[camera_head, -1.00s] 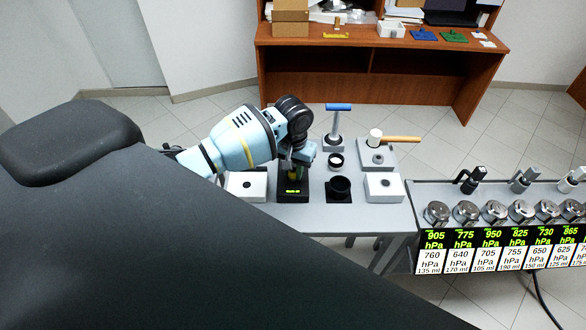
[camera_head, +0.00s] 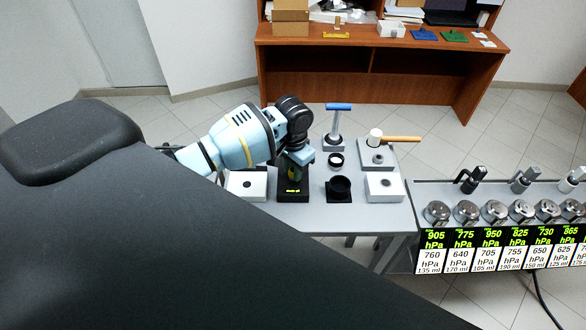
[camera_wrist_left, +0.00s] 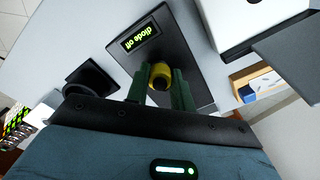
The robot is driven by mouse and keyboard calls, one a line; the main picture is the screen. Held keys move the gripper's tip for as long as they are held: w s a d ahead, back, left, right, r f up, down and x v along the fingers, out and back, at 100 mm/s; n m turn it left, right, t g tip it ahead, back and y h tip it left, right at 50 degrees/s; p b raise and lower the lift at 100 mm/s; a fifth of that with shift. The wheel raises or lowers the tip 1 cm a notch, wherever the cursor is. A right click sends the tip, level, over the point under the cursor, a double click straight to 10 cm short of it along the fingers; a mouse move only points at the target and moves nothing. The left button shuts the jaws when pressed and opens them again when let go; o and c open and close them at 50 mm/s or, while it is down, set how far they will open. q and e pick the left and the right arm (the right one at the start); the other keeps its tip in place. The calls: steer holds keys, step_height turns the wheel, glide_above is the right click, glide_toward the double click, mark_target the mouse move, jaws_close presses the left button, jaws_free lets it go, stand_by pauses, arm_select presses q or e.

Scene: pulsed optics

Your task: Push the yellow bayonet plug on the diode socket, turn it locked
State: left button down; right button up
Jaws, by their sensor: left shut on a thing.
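The yellow bayonet plug (camera_wrist_left: 160,72) sits between the green fingers of my left gripper (camera_wrist_left: 160,88), which is shut on it. The plug is over the black diode socket block (camera_wrist_left: 185,52), whose display reads "diode off" in the left wrist view. I cannot tell how deep the plug sits or whether it is turned. In the head view my left gripper (camera_head: 296,158) points down at the black block (camera_head: 293,194), and the wrist hides most of the plug. My right gripper is not in view.
White blocks with dark holes (camera_head: 247,184) (camera_head: 384,186) flank the work area.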

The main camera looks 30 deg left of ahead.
arm_select(q)
steer(key=c, duration=1.1)
jaws_free()
steer(key=shift+s+f, duration=0.2)
steer(key=shift+f, duration=0.15)
steer(key=shift+w+r, duration=0.1)
steer(key=shift+w, duration=0.05)
steer(key=shift+r, duration=0.1)
step_height(320, 180, up, 8)
steer(key=shift+f, duration=0.2)
step_height(320, 180, up, 4)
